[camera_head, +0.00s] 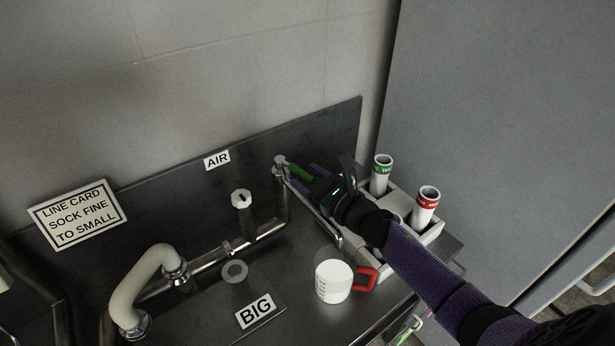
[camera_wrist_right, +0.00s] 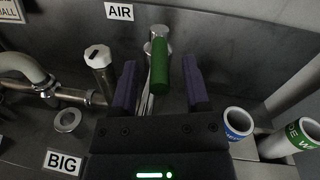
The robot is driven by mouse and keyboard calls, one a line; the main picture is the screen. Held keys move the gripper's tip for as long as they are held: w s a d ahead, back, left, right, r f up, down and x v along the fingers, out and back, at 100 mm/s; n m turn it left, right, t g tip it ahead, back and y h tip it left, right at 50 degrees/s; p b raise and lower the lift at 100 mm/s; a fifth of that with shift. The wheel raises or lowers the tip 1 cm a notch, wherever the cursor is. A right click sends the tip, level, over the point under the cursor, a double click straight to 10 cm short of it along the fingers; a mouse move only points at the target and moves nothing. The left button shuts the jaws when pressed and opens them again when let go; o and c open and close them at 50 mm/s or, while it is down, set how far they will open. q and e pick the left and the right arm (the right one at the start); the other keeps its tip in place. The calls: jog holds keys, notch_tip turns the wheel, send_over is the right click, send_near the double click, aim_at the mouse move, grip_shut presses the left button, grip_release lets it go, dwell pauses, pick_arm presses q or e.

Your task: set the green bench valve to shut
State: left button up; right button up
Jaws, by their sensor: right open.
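The green bench valve handle (camera_head: 300,173) is at the top of a metal pipe (camera_head: 281,205) near the back panel, right of the AIR label. In the right wrist view the green handle (camera_wrist_right: 161,72) points toward me, between the two purple fingers and apart from both. My right gripper (camera_head: 303,182) is open around the handle in that view; it also shows in the right wrist view (camera_wrist_right: 158,85). In the head view the gripper partly hides the handle's near end. My left gripper is not in view.
A white mug with a red handle (camera_head: 333,281) stands on the bench near the front. A pale rack (camera_head: 433,232) holds tubes with green (camera_head: 381,173) and red (camera_head: 425,205) bands, right of the gripper. A white-capped pipe (camera_head: 241,200) and a curved hose (camera_head: 143,285) stand left.

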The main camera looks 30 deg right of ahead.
jog(key=shift+w+a, duration=0.1)
jog(key=shift+w, duration=0.15)
grip_shut()
dwell(0.5)
dwell(0.9)
